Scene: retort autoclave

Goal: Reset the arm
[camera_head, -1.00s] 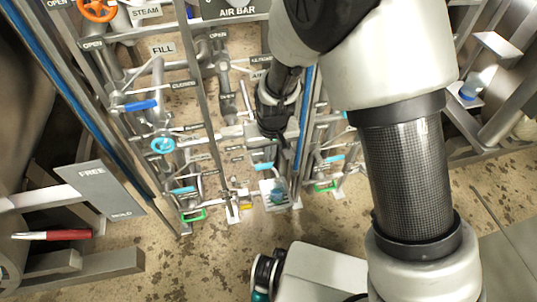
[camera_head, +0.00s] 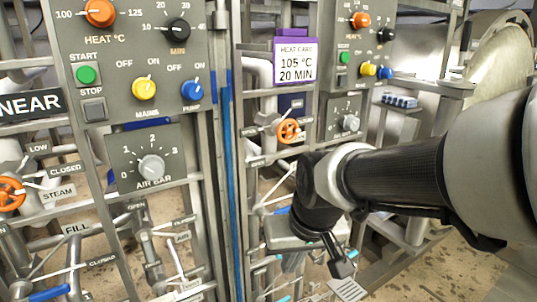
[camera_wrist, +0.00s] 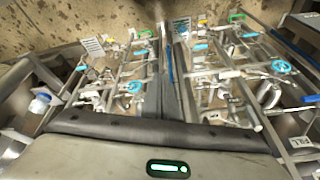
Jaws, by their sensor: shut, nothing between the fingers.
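My gripper (camera_head: 342,266) shows in the camera_head view at the lower middle, dark and pointing down. It is shut with nothing held. My arm comes in from the right edge, its dark forearm sleeve lying nearly level. The gripper is in front of the lower pipework of the right-hand panel frame, below an orange valve wheel (camera_head: 289,130). I cannot tell how far it stands from the pipes. In the camera_wrist view my grey hand body with a green light fills the bottom.
The near control panel (camera_head: 125,60) has knobs and buttons. A second panel (camera_head: 345,75) stands farther right, next to a heat card (camera_head: 295,62) reading 105 °C, 20 MIN. Blue posts (camera_head: 232,190) stand between the frames. Bare brown floor (camera_head: 430,275) shows at the lower right.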

